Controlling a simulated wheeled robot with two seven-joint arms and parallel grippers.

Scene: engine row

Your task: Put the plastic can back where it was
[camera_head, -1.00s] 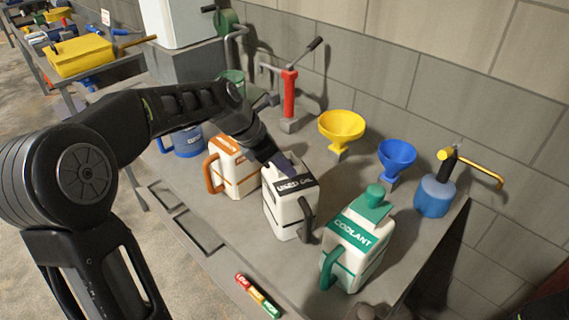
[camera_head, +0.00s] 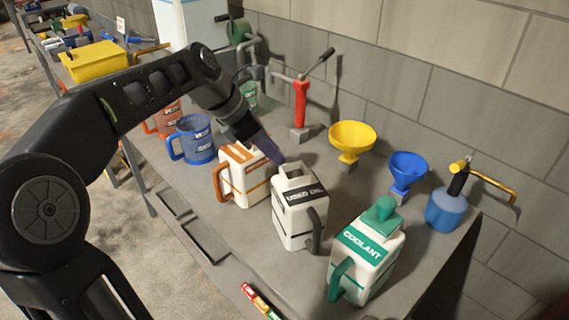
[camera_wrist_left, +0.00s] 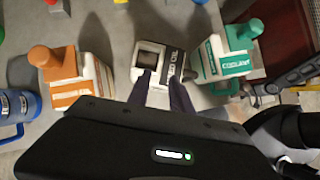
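The task's plastic can is probably the white USED OIL can (camera_head: 301,218), with a black label band, a dark handle and a square opening on top. It stands upright on the grey bench between the orange-trimmed white can (camera_head: 246,178) and the green-trimmed COOLANT can (camera_head: 367,250). My left gripper (camera_head: 272,152) is just behind and left of its top in the head view. My right gripper is not seen.
Yellow (camera_head: 352,138) and blue (camera_head: 407,170) funnels, a red pump (camera_head: 300,103) and a blue sprayer (camera_head: 448,205) stand along the wall side. A blue jug (camera_head: 196,140) stands left of the cans.

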